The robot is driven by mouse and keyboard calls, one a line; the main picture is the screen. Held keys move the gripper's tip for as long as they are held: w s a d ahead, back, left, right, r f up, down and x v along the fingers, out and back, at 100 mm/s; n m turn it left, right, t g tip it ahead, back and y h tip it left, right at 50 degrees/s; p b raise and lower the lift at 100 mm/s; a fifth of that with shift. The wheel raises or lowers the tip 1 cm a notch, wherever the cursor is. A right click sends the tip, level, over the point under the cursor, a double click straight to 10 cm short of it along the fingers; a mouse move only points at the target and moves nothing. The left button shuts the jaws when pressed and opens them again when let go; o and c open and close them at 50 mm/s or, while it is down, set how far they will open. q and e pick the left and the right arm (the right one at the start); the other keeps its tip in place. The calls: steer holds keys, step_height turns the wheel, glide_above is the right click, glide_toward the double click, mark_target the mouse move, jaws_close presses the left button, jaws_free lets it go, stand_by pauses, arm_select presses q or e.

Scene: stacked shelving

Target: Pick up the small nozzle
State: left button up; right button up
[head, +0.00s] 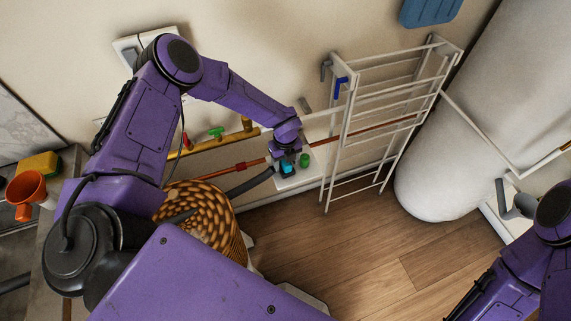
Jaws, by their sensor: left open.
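My left gripper (288,157) is a dark shape at the end of the purple arm, low by the wall, left of the white rack. Its jaws are open. A small cyan piece (288,169) lies right at its fingertips, partly covered by them; I cannot tell whether they touch. A small green piece (304,160) stands just to the right, on a pale surface. Neither is clear enough to identify as the small nozzle. My right arm comes in at the lower right; its gripper is out of view.
A white wire rack (351,125) stands close to the right of my left gripper. A brown woven basket (203,213) stands below my left arm. Yellow and copper pipes (245,165) run along the wall. The wooden floor (345,250) is clear.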

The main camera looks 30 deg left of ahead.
arm_select(q)
steer(key=c, duration=1.1)
step_height(320, 180, up, 9)
steer(key=shift+b, duration=1.15)
steer(key=shift+r, duration=0.55)
